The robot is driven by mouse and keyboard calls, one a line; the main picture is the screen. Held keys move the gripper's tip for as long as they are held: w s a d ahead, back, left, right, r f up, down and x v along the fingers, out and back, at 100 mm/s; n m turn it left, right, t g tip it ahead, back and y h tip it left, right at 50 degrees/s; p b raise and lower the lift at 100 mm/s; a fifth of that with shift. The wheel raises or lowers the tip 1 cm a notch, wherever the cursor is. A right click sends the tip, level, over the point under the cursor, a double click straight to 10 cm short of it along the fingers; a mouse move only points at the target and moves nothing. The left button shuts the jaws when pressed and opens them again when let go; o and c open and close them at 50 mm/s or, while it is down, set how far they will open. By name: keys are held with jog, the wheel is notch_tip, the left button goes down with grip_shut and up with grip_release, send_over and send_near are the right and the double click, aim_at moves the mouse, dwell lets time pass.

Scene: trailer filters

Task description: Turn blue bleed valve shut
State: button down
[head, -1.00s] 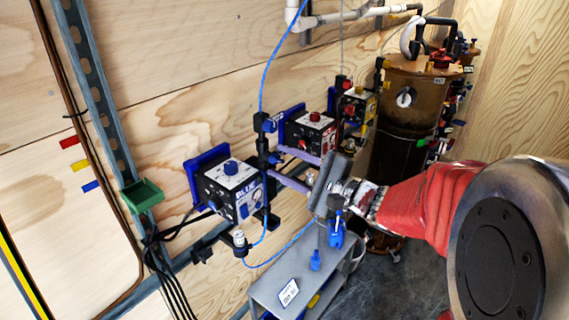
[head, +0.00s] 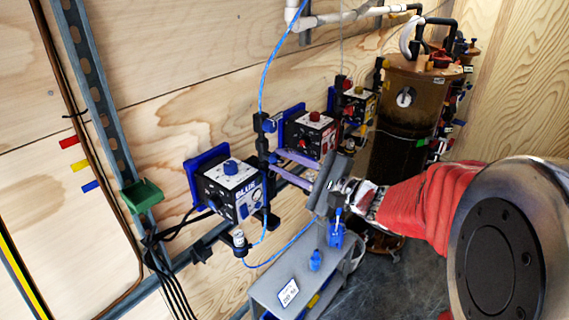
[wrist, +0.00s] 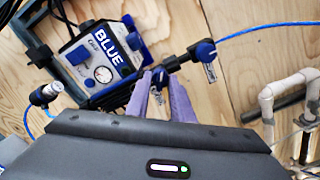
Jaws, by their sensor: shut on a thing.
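The blue-labelled unit (head: 233,188), a black and white box with a blue knob on top, is mounted on the wooden wall; it also shows in the wrist view (wrist: 103,58). A small valve (wrist: 159,80) on the black fittings to its right sits between my purple fingertips, which partly hide it. My gripper (head: 272,159) reaches in from the right and is shut on this valve; its fingertips also show in the wrist view (wrist: 160,76). Which way the handle points is hard to tell. Another blue-handled valve (wrist: 203,51) with a hanging tag sits farther along the fittings.
A red-knobbed unit (head: 309,135) and a yellow unit (head: 358,105) stand farther along the wall. A grey bench (head: 272,289) with blue items is below my gripper. A blue hose (head: 272,62) runs up from the fittings. A brown tank (head: 402,130) stands behind.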

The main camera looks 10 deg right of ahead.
jog(key=shift+f, duration=0.1)
jog(key=m, duration=1)
jog(key=shift+s+a+f+m, duration=0.1)
jog(key=shift+m, duration=0.3)
jog(key=c, duration=1.6)
grip_release()
jog(key=shift+o, duration=0.2)
jog(key=v, duration=1.3)
jog(key=shift+s+d, duration=0.25)
jog(key=shift+s, duration=0.05)
